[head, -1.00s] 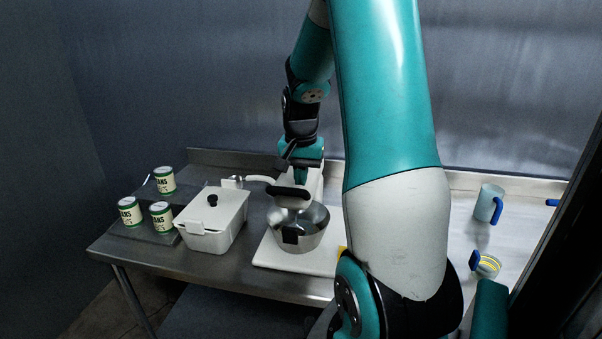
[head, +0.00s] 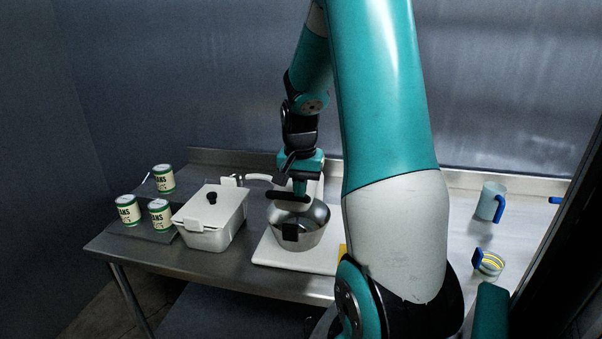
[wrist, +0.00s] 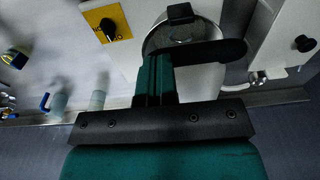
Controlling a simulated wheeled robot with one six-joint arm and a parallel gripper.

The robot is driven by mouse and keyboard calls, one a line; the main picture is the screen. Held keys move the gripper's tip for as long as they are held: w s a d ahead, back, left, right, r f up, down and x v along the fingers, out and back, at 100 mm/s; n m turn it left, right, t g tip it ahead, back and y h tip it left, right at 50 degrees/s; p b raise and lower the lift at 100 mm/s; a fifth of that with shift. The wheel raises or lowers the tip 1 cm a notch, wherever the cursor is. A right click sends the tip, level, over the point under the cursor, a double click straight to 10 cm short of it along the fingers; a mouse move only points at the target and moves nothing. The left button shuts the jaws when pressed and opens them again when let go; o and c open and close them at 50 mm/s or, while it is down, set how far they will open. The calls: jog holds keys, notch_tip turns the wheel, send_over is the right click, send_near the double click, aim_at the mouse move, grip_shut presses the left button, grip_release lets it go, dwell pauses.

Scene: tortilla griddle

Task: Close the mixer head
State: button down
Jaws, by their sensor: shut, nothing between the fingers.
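The stand mixer's white base (head: 272,252) stands on the table, with its steel bowl (head: 312,232) on it. In the wrist view my gripper's teal fingers (wrist: 152,82) are together beside the black part (wrist: 212,51), with the bowl (wrist: 180,28) beyond. My arm hides part of the mixer's rear.
A white lidded box (head: 208,235) stands left of the mixer, with several bean cans (head: 160,214) further left. A yellow panel (wrist: 98,20) with a black knob is on the mixer's side.

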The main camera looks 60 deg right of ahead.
notch_tip(320, 180, up, 14)
jog(key=s+a, duration=0.1)
jog(key=a, duration=0.1)
jog(key=shift+a+p, duration=0.15)
jog(key=shift+p, duration=0.2)
jog(key=shift+a+f, duration=0.1)
jog(key=shift+f, duration=0.05)
jog(key=s+a+f+n+y+b, duration=0.1)
jog(key=a+f+n+y+b, duration=0.2)
jog(key=a+n, duration=0.75)
jog(key=s+a+f+n+b, duration=0.2)
jog(key=a+f+n, duration=0.25)
jog(key=a, duration=1.25)
jog(key=s+a+f+n+y+b, duration=0.1)
jog(key=s+a+f+n, duration=0.1)
jog(key=s+a+n, duration=0.3)
jog(key=s+a, duration=0.3)
jog(key=shift+a+y, duration=0.3)
jog(key=shift+y, duration=0.1)
